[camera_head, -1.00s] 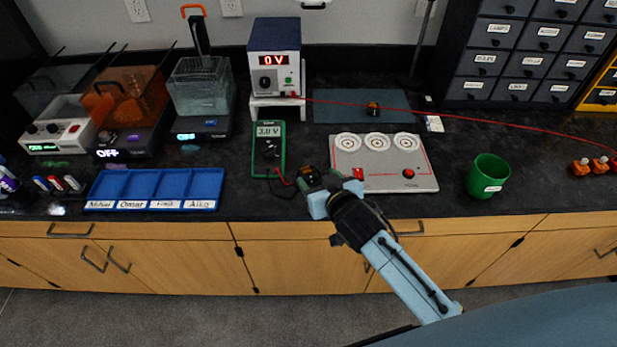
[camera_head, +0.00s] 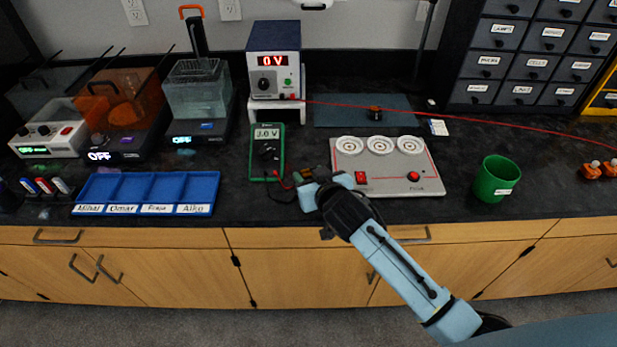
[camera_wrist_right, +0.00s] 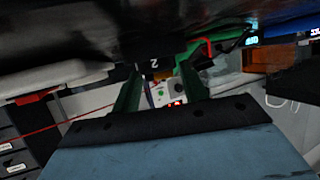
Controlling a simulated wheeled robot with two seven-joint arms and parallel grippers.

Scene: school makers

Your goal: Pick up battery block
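The battery block (camera_head: 308,174), small and dark with an orange-brown part, appears to lie on the black counter just right of the green multimeter (camera_head: 267,153). My right gripper (camera_head: 325,181) is low over the counter at the block, its light blue body partly covering it. In the right wrist view, the two dark green fingers (camera_wrist_right: 158,84) stand apart, with a black block face marked "2" (camera_wrist_right: 153,64) at their tips. Whether the fingers touch it is hidden. My left gripper is out of view.
A grey board (camera_head: 408,183) with three round holders is close on the right. A blue sorting tray (camera_head: 147,187) lies left, and a green cup (camera_head: 495,178) stands further right. A power supply (camera_head: 274,60) stands behind. A red wire crosses the back.

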